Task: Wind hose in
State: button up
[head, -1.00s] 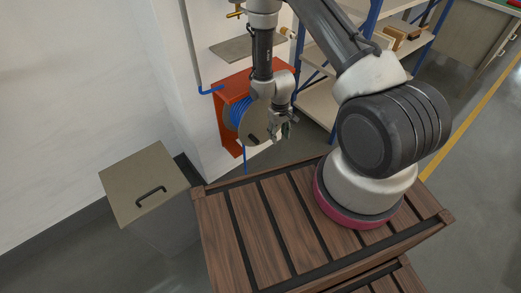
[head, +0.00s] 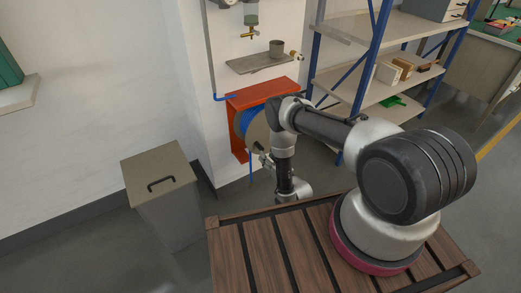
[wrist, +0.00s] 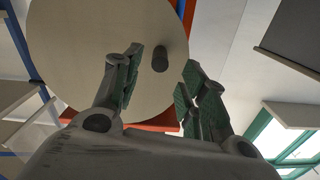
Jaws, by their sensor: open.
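The hose reel hangs on the wall in an orange bracket (head: 262,94). Blue hose (head: 238,122) is wound on it, and a thin end hangs below. The reel's pale round side disc (head: 257,132) is partly hidden by my arm in the head view. In the wrist view the disc (wrist: 85,45) fills the upper left, and a dark crank knob (wrist: 160,58) stands out near its right edge. My gripper (wrist: 163,66) is open, with one finger to each side of the knob in the picture; I cannot tell whether either touches it.
A small shelf (head: 258,63) with a grey cup (head: 276,48) and a brass tap (head: 250,33) are above the reel. A lidded bin (head: 158,178) stands to the left. A blue-framed shelf rack (head: 365,70) is at the right. Clear floor lies between.

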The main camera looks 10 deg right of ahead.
aim_at(260, 147)
jog(key=x, duration=0.7)
jog(key=shift+w+a, duration=0.1)
jog(key=shift+w, duration=0.15)
grip_shut()
